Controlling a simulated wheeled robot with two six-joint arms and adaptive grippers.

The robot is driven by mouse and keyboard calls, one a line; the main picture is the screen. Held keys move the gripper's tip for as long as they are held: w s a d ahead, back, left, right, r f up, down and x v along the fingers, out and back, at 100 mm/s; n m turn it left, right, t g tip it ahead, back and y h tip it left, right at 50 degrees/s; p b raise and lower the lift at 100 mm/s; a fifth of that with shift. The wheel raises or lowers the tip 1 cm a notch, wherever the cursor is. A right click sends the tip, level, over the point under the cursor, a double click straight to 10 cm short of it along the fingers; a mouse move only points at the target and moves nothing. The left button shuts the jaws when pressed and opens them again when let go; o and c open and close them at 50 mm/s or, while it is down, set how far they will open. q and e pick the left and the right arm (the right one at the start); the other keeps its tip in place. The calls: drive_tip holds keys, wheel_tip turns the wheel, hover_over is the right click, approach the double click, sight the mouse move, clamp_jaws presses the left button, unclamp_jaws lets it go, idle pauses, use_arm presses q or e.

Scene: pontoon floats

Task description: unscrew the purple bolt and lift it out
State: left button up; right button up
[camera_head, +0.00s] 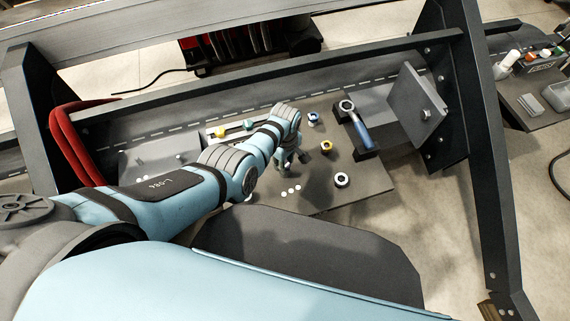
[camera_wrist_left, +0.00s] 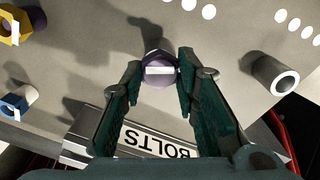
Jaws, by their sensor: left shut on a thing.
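The purple bolt (camera_wrist_left: 160,70) shows in the left wrist view between my left fingertips, its head standing against the grey plate. A pale stripe crosses its side. My left gripper (camera_wrist_left: 160,84) is shut on it, with one finger on each side of the head. In the head view my left gripper (camera_head: 291,163) points down at the plate (camera_head: 320,200), and the arm and fingers hide the bolt there. I cannot tell how far its thread sits in the plate. My right gripper is out of view.
A blue bolt (camera_head: 313,118), a yellow one (camera_head: 326,146) and a pale grey one (camera_head: 342,180) stand close by on the right. A blue-handled wrench (camera_head: 357,130) lies beyond them. A tray labelled BOLTS (camera_wrist_left: 150,138) lies beneath my fingers in the wrist view.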

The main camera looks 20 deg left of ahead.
use_arm(q)
drive_tip(key=n, duration=0.3)
drive_tip(key=shift+n, duration=0.3)
drive_tip(key=n, duration=0.6)
drive_tip(key=o, duration=0.9)
drive_tip(key=shift+o, duration=0.2)
